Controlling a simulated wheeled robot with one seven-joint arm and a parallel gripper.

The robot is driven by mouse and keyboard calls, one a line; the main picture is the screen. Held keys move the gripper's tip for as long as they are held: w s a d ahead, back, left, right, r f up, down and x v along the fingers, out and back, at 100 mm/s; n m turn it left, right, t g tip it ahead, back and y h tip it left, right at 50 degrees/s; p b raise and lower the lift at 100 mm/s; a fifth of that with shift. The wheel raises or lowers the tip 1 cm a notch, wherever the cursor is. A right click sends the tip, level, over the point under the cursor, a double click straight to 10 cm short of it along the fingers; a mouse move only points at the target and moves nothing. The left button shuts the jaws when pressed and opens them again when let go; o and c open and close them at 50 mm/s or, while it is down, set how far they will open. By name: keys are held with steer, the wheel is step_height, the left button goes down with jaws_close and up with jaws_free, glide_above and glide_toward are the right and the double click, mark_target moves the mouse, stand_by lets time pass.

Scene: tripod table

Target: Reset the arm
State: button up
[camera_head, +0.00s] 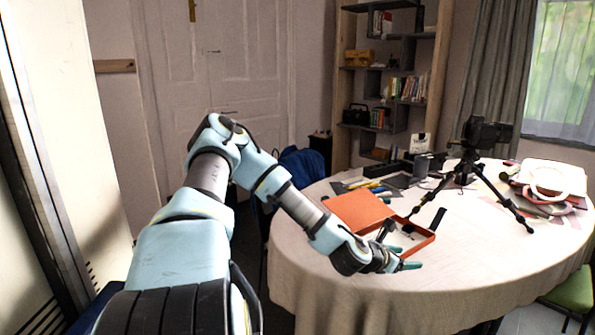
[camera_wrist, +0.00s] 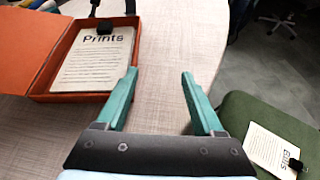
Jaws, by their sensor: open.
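My arm reaches out from the lower left over the near edge of the round table (camera_head: 330,262) in the head view. My gripper (camera_head: 409,258) is at the near side of the open orange box (camera_head: 428,242). In the wrist view my gripper (camera_wrist: 160,82) has its two green fingers spread apart, with only table surface and its edge between them. The orange box (camera_wrist: 40,85) lies to the left of the fingers, apart from them. It holds a paper marked "Prints" (camera_wrist: 95,60) with a black clip.
A camera on a tripod (camera_head: 470,165) stands behind the box. Papers and a white ring (camera_head: 553,180) lie at the table's right. A green chair (camera_wrist: 262,115) beside the table bears another clipped paper (camera_wrist: 270,150). A shelf (camera_head: 345,90) stands at the back.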

steer(key=shift+s+a+f+m+g, duration=0.25)
steer(key=shift+s+a+m, duration=0.2)
steer(key=shift+m, duration=0.45)
steer(key=s+a+m+g+y, duration=0.2)
steer(key=a+m+y, duration=0.1)
steer(key=a+m, duration=0.5)
steer(key=s+a+m+g+y, duration=0.2)
steer(key=a+m+y, duration=0.3)
steer(key=a, duration=0.4)
steer(key=s+a+r+m+y, duration=0.1)
steer(key=s+a+r+m, duration=0.3)
steer(key=a+r, duration=0.3)
steer(key=s+a+r+m+y, duration=0.1)
steer(key=s+a+r+m, duration=0.3)
steer(key=a+r, duration=0.3)
steer(key=a+m, duration=0.1)
steer(key=a, duration=0.2)
steer(key=shift+r+m+g+y, duration=0.15)
steer(key=shift+m+g+y, duration=0.2)
steer(key=shift+m+y, duration=0.05)
